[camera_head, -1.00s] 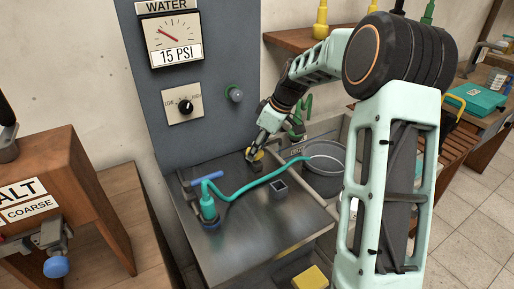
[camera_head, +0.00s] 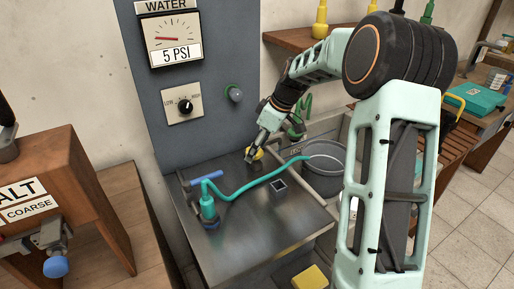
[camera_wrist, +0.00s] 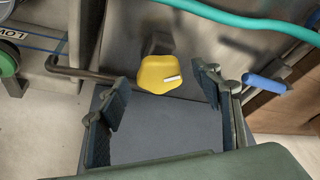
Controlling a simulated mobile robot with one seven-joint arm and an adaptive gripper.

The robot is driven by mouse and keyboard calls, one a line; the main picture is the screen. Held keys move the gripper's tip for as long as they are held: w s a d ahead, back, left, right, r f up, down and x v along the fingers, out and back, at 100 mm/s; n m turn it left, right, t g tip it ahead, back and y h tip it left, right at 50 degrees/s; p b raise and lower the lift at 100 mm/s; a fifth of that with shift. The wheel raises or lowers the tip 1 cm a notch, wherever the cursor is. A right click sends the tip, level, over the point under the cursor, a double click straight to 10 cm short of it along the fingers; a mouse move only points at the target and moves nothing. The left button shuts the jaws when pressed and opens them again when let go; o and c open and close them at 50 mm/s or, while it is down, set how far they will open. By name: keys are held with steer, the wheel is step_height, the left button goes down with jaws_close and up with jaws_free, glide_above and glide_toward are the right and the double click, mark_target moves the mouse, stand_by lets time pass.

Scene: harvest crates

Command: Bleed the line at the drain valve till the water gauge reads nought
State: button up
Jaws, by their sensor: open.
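The water gauge (camera_head: 171,32) on the grey panel reads 5 PSI in the head view, with its red needle pointing left. The yellow knob, which looks like the drain valve (camera_head: 257,153), sits at the back of the metal bench, partly hidden by my gripper (camera_head: 250,158). In the wrist view the knob (camera_wrist: 160,75) has a white mark pointing right. My gripper (camera_wrist: 160,105) is open there, its fingers either side of the space just below the knob.
A teal hose (camera_head: 245,186) runs from a blue-handled fitting (camera_head: 208,206) to a grey bucket (camera_head: 323,174). A LOW-HIGH dial (camera_head: 185,106) is on the panel. The bench front is clear.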

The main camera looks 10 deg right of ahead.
steer(key=v, duration=1.2)
